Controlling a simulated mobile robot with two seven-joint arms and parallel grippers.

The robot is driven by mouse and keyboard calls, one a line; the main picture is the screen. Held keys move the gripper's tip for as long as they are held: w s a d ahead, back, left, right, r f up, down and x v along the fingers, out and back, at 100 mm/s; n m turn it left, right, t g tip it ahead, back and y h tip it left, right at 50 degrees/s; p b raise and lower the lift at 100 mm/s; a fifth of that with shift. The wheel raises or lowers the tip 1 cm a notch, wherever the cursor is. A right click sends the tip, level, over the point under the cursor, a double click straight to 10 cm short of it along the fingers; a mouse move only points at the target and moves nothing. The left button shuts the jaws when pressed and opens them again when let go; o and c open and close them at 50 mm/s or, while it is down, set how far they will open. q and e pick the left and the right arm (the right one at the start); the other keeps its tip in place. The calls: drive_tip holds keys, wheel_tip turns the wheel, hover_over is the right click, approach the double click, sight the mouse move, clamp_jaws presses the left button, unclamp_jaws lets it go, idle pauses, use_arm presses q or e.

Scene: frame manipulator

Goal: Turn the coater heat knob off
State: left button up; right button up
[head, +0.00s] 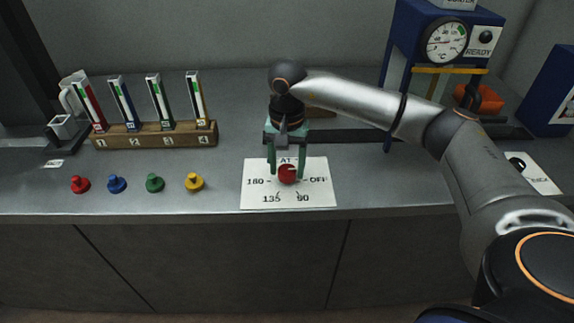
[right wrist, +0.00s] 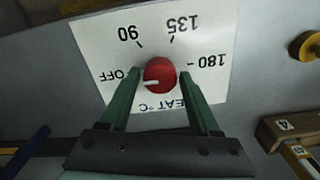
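The heat knob (head: 287,174) is a round red knob on a white dial card (head: 255,196) marked 180, 135, 90 and OFF. The knob shows close up in the right wrist view (right wrist: 163,70). Its white pointer line is toward the left there, on the OFF side, tilted slightly toward the HEAT lettering. My right gripper (head: 287,175) points down over the card with its two green fingers on either side of the knob. The fingers (right wrist: 164,73) are apart, with a visible gap at the right of the knob. My left gripper is not in view.
Red, blue, green and yellow knobs (head: 194,183) stand in a row at the left, before a wooden rack (head: 155,138) of gauges. A blue coater with a dial (head: 447,41) stands at the back right. Another white card (head: 535,178) lies right of my arm.

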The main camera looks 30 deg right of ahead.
sight(287, 169)
drive_tip(key=shift+o, duration=1.2)
wheel_tip(287, 169, up, 12)
drive_tip(key=shift+r, duration=0.25)
